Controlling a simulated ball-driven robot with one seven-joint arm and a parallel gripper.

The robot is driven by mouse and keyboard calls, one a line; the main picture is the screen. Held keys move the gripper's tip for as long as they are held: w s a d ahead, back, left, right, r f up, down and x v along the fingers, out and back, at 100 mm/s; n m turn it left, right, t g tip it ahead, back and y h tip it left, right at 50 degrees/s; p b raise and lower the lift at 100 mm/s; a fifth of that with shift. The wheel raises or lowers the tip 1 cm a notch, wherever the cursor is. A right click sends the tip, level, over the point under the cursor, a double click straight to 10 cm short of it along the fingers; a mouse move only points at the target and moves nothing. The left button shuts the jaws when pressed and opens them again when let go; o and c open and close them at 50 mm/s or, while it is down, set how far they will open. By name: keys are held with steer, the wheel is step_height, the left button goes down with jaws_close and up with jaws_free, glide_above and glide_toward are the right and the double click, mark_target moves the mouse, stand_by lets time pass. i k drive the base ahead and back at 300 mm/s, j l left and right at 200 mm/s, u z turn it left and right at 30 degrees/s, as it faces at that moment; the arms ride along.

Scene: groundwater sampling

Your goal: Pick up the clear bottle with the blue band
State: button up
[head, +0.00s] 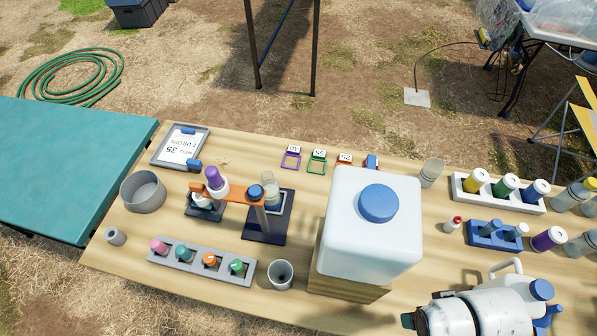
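A bottle with a blue band around its white top (535,192) stands at the right end of the white rack, beside a green-banded and a yellow-banded bottle. Its body is mostly hidden by the rack, so I cannot tell how clear it is. My white and blue arm reaches in at the bottom right. Its dark end, my gripper (440,319), is cut by the lower frame edge, left of and nearer than the rack. The fingers are not clear, and I see nothing held.
The white rack (463,193) stands near a blue block (481,239) and a purple-banded bottle (548,238). Other clear bottles crowd the right edge. A large white jug (350,235) with a blue cap stands left of my arm. A clear jar (432,172) stands between jug and rack.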

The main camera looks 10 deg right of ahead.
mark_target(274, 200)
steer(key=i+z, duration=0.25)
steer(key=i, duration=0.25)
steer(key=i+j+z, duration=0.2)
steer(key=i, duration=0.35)
